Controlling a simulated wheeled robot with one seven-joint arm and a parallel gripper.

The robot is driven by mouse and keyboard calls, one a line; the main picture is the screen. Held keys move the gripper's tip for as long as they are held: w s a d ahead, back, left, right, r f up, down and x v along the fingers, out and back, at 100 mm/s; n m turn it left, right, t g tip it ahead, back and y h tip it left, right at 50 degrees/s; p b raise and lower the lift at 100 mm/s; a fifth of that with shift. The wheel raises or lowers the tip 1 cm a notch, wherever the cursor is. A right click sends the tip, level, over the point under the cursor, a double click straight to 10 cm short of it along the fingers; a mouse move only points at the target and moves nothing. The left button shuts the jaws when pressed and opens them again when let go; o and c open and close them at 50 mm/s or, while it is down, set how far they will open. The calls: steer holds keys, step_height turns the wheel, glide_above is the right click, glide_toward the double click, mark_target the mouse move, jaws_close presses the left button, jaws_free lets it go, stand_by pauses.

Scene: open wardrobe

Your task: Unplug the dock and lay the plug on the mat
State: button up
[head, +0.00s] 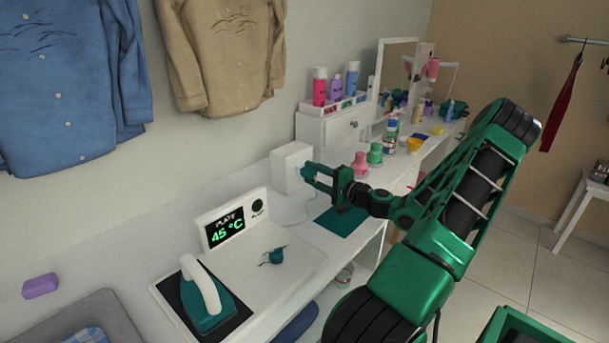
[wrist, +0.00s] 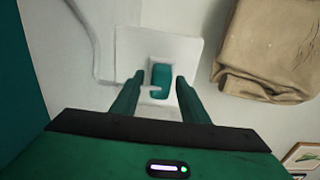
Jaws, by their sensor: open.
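The teal plug (wrist: 161,74) sits in a white wall socket box (head: 288,168), seen face-on in the wrist view. My gripper (head: 306,173) is open at the box's front. In the wrist view its two fingertips (wrist: 160,80) are on either side of the plug, with gaps showing. In the head view the fingers hide the plug. The dark teal mat (head: 342,221) lies bare on the counter below my wrist. The white dock (head: 203,223) has a display reading PLATE 45 °C, with a teal iron (head: 208,308) at its front left.
Pink (head: 360,165) and green (head: 375,154) bottles stand right of the socket box, near my wrist. A white drawer unit (head: 336,135) stands behind. A pale cord (wrist: 91,45) runs beside the socket in the wrist view.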

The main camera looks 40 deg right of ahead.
mark_target(315, 174)
jaws_close()
steer(key=shift+s+d, duration=0.1)
steer(key=shift+s, duration=1.25)
stand_by(1.3)
steer(key=shift+s+d, duration=0.15)
steer(key=shift+s, duration=1.7)
steer(key=shift+s, duration=0.1)
